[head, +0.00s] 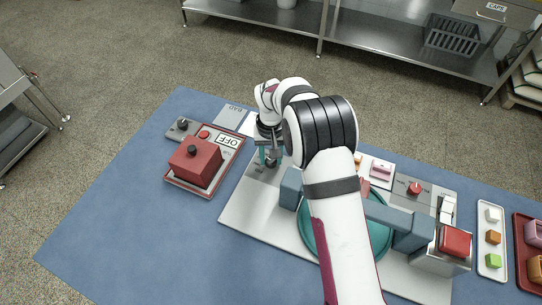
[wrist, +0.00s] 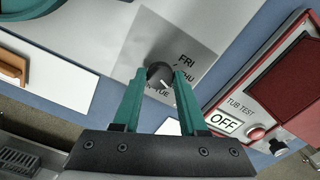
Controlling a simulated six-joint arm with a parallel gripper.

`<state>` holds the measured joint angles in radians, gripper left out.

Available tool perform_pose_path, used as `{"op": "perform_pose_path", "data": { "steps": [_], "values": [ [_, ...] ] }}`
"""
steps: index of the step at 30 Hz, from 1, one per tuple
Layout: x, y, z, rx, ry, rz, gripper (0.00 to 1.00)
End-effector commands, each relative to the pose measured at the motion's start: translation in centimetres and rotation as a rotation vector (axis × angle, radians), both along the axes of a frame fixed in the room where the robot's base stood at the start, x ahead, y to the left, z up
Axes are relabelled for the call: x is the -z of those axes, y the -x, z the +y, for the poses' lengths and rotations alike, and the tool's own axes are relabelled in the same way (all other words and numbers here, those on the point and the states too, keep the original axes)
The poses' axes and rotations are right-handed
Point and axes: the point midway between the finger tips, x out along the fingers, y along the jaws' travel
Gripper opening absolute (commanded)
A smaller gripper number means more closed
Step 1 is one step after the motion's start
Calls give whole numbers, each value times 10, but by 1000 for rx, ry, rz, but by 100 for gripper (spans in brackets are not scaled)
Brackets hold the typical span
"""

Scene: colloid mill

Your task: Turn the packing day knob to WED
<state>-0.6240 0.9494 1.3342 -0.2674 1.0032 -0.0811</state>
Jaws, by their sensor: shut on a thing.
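The packing day knob (wrist: 160,73) is a dark round knob on a grey plate (wrist: 145,40) in the wrist view. FRI, part of THU and part of TUE show beside it; the WED label is hidden behind a finger. A small white mark on the knob points to the lower right, between the THU and TUE lettering, but its exact setting is hard to tell. My gripper (wrist: 160,86) has its teal fingers on either side of the knob and is shut on it. In the head view my gripper (head: 269,156) hides most of the knob.
A red box (head: 195,163) with an OFF label and dark knob stands left of my gripper. A teal round tub (head: 312,236) is partly under my arm. A red knob (head: 414,188) and trays of coloured blocks (head: 491,240) lie right. The blue mat's front left is clear.

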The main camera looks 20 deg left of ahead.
Motion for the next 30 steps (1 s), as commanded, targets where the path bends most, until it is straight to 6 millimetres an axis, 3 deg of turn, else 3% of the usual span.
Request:
{"op": "perform_pose_path", "data": {
  "steps": [6,7,11,22,26,30],
  "values": [
    [0,-1,0,-1,-2,-4,0],
    [0,-1,0,-1,-2,-4,47],
    [0,-1,0,0,-1,-3,71],
    [-8,-1,0,1,-1,-2,72],
    [-38,-1,1,1,-3,-5,72],
    [-85,-1,1,2,-4,-6,72]
  ]
}}
